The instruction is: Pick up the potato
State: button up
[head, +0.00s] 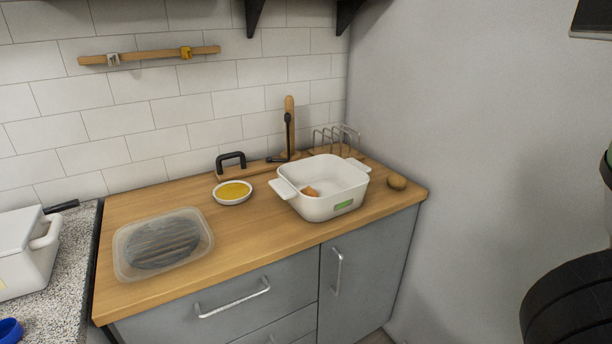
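My gripper's fingers do not show in the head view. Dark parts, probably of my arm, stand at the right edge, well away from the potato.
A clear container (120,258) with a dark ribbed item sits front left. A bowl of yellow contents (233,192), a black-handled board (231,161) and a wire rack (336,138) stand behind. The wall (460,150) rises close right of the potato.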

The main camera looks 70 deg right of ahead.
aim_at(397, 182)
jog(key=z, duration=0.9)
